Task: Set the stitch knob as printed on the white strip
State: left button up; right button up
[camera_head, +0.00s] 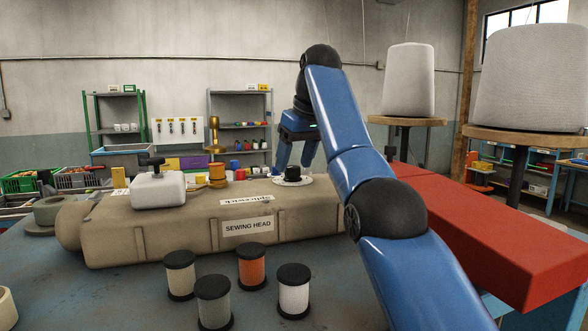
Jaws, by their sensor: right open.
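The black stitch knob (292,174) sits on a pale round dial on top of the tan sewing head (190,232). The dial's marks and the knob's setting are too small to read. A white strip (247,200) with dark print lies on the top of the head, left of the knob; I cannot read its print with certainty. My right gripper (296,160) is open, with its blue fingers pointing down just above or behind the knob. I cannot tell whether they touch it. My left gripper is not in view.
Several thread spools stand in front of the head, including an orange one (252,266) and a white one (294,291). A white box with a black handle (158,188) sits on the head's left. A red beam (490,235) lies at the right, below large white cones (408,80).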

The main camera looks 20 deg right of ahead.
jog(key=shift+w+a+f, duration=0.1)
jog(key=shift+w+f, duration=0.1)
jog(key=shift+f, duration=0.4)
jog(key=c, duration=1)
